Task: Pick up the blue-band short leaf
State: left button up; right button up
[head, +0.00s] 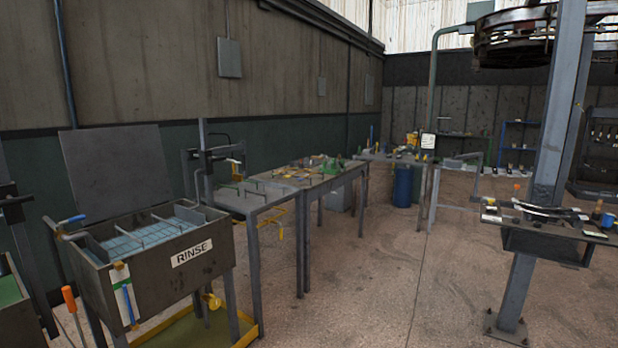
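I cannot make out a short leaf with a blue band in the head view. Dark curved strips (545,209) that look like leaves lie on a small stand (540,232) fixed to a grey post at the right; no blue band can be told on them at this size. Neither of my grippers is in view.
A tank labelled RINSE (165,268) stands at the left front, with a yellow-edged tray below it. Grey benches (285,190) run along the wall behind it. A blue barrel (403,186) stands farther back. The concrete floor (390,290) in the middle is clear.

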aim_at(303, 176)
jog(key=i+l+z, duration=0.1)
jog(key=i+z, duration=0.4)
jog(key=z, duration=0.15)
jog(key=i, duration=3.55)
jog(key=i+u, duration=0.1)
jog(key=i, duration=0.5)
jog(key=i+l, duration=0.15)
jog(key=i, duration=0.45)
jog(key=i+l+u, duration=0.15)
jog(key=i, duration=0.4)
jog(key=i+l+u, duration=0.1)
jog(key=i, duration=0.5)
